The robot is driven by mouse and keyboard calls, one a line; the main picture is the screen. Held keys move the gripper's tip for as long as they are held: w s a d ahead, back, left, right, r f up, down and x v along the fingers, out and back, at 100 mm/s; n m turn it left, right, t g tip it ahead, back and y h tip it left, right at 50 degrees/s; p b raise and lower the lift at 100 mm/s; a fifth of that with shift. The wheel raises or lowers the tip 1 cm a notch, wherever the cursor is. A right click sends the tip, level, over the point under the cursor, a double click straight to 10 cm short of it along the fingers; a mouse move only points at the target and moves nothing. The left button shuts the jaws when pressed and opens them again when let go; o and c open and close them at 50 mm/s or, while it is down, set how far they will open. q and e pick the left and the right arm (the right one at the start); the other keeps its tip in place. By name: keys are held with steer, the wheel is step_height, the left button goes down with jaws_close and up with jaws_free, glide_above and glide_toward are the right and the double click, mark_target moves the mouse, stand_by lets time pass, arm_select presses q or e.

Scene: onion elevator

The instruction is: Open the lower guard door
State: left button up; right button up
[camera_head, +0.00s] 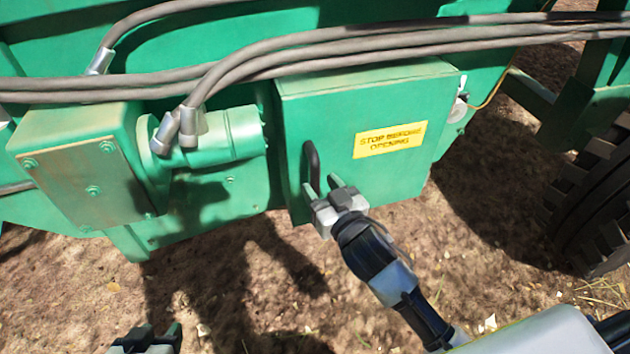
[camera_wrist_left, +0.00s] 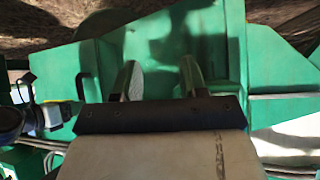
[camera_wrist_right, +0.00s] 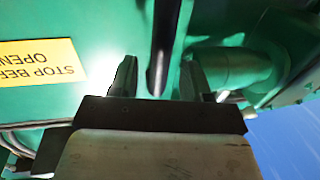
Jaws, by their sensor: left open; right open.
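The lower guard door (camera_head: 350,110) is a green box-like cover with a yellow "STOP BEFORE OPENING" label (camera_head: 390,140). It looks closed. Its black bar handle (camera_head: 312,165) is on the left part of its face. My right gripper (camera_head: 322,186) is open at the handle's lower end. In the right wrist view the handle (camera_wrist_right: 161,45) lies in line with the gap between the fingers; how deep it sits between them is unclear. My left gripper (camera_head: 147,338) is open and empty, low at the left, away from the door. The handle (camera_wrist_left: 82,88) also shows in the left wrist view.
Grey hoses (camera_head: 300,62) run across above the door. A green cylinder (camera_head: 215,135) and a boxy housing (camera_head: 85,165) stand left of it. A dark treaded tyre (camera_head: 595,200) is at the right. Bare ground (camera_head: 480,240) lies below the door.

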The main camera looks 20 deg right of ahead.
steer(key=shift+w+a, duration=0.15)
steer(key=shift+w, duration=0.55)
steer(key=shift+w+a, duration=0.15)
steer(key=shift+w, duration=0.55)
steer(key=shift+c, duration=0.5)
jaws_close()
